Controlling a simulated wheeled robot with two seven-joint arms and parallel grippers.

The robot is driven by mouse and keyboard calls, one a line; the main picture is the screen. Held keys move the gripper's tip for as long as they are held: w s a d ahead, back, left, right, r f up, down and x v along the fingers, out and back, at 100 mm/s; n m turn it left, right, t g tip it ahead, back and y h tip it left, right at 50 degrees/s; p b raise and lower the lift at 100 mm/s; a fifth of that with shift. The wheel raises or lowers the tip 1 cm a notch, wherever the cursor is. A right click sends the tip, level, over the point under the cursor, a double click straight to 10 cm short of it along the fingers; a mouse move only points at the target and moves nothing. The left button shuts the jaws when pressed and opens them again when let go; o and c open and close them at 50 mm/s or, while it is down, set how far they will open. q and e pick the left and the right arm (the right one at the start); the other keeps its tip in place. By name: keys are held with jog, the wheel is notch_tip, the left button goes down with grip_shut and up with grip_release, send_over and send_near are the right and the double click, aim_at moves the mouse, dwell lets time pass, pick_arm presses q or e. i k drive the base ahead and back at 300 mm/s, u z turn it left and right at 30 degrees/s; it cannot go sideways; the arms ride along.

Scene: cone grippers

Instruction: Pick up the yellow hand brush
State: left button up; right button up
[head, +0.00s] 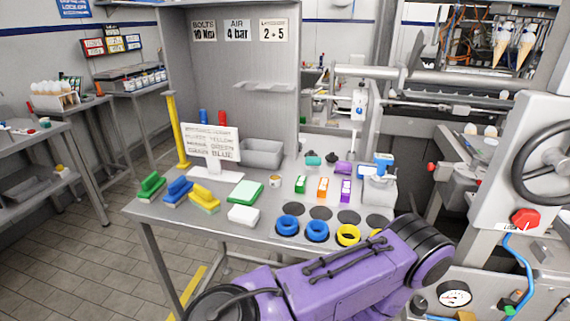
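The yellow hand brush (204,195) lies on the left part of the steel table (190,232), close to its front edge. It has a raised yellow handle on top and pale bristles below. It is the rightmost of three brushes in a row. The blue brush (177,190) is just to its left, and the green brush (151,185) is farther left. Nothing is holding the yellow brush. Neither of my grippers is in view. A purple and black link of my arm crosses the bottom of the view, right of and nearer than the brush.
A sign stand (211,150) is behind the brushes. A green pad (246,190) and a white block (243,215) lie right of the yellow brush. Blue rings (287,226) sit farther right. A yellow post (177,131) stands at the back left. The space above the brushes looks clear.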

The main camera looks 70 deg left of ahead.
aim_at(201, 197)
jog(key=z, duration=0.45)
jog(key=k, duration=0.8)
jog(key=u, duration=1.4)
